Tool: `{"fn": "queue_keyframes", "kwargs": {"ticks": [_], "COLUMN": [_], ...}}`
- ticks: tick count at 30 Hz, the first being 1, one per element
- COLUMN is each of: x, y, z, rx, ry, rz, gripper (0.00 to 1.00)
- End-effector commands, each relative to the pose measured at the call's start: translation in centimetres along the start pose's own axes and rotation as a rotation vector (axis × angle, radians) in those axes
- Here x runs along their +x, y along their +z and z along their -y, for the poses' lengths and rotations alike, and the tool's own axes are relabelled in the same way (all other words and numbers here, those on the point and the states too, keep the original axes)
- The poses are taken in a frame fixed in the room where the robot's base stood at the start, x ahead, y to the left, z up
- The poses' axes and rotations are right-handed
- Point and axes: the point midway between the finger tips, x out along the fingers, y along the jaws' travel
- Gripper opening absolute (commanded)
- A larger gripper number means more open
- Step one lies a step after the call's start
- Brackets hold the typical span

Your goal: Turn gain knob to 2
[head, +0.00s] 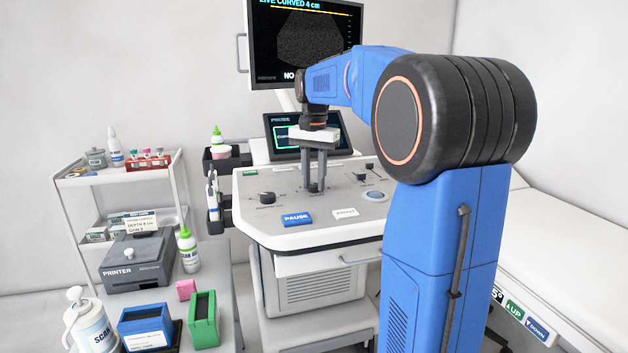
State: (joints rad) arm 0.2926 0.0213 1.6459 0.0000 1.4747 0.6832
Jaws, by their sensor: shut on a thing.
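The ultrasound console (290,222) stands in the middle with knobs on its grey panel. My gripper (316,186) points down over the middle of the panel, its fingers shut around a small dark knob (315,188). The fingers hide most of this knob, and its label and setting cannot be read. Another black knob (267,197) sits to the left of my gripper, and a smaller one (361,176) to the right. I cannot tell from the labels which knob is the gain knob. A card (141,222) on the printer appears to read "DEPTH 8 cm, GAIN 2".
The panel has a blue PAUSE button (297,218), a white button (345,213) and a trackball (375,195). A small screen (283,133) and a large monitor (290,45) stand behind. A cart with bottles and a printer (137,265) is at left; a couch (570,240) is at right.

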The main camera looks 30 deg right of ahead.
Motion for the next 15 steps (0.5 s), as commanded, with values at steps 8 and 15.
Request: {"fn": "queue_keyframes", "kwargs": {"ticks": [8,15], "x": [-0.05,-0.04], "y": [-0.02,-0.02], "z": [0.01,0.01], "rx": [0.003,0.003], "ry": [-0.001,-0.001], "rz": [-0.001,-0.001], "gripper": [0.04,0.45]}}
